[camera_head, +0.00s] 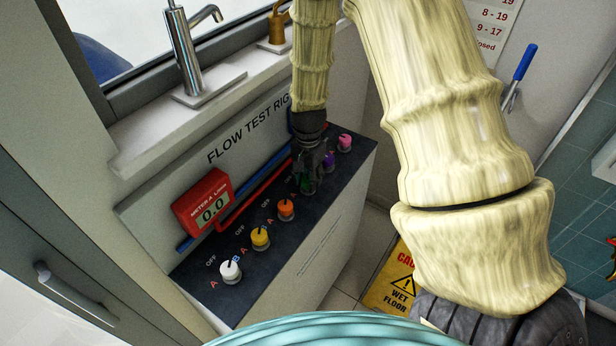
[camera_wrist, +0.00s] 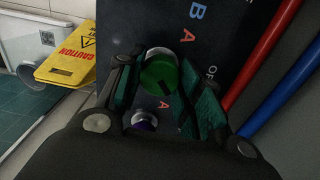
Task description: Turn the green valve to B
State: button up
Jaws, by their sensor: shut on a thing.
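The green valve (camera_wrist: 158,72) is a round green knob on a pale base, set in the dark panel. In the wrist view it sits between the two fingers of my gripper (camera_wrist: 160,85), which is shut on it. A dark mark shows on the lower part of the knob; I cannot tell which letter it points at. A red A and part of OFF show beside the valve; its B is not clearly visible. In the head view my gripper (camera_head: 307,172) reaches down onto the panel and mostly hides the green valve.
White (camera_head: 230,272), yellow (camera_head: 260,239) and orange (camera_head: 285,210) valves stand left of my gripper. Purple (camera_head: 328,160) and pink (camera_head: 345,143) valves stand close on its right. A red meter (camera_head: 203,201) reads 0.0. Red and blue pipes run behind the row.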

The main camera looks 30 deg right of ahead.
aim_at(308, 180)
jog(key=shift+m, duration=1.2)
jog(key=o, duration=1)
jog(key=shift+o, duration=0.2)
jog(key=shift+r, duration=0.1)
notch_tip(308, 180, up, 12)
jog(key=shift+f, duration=0.2)
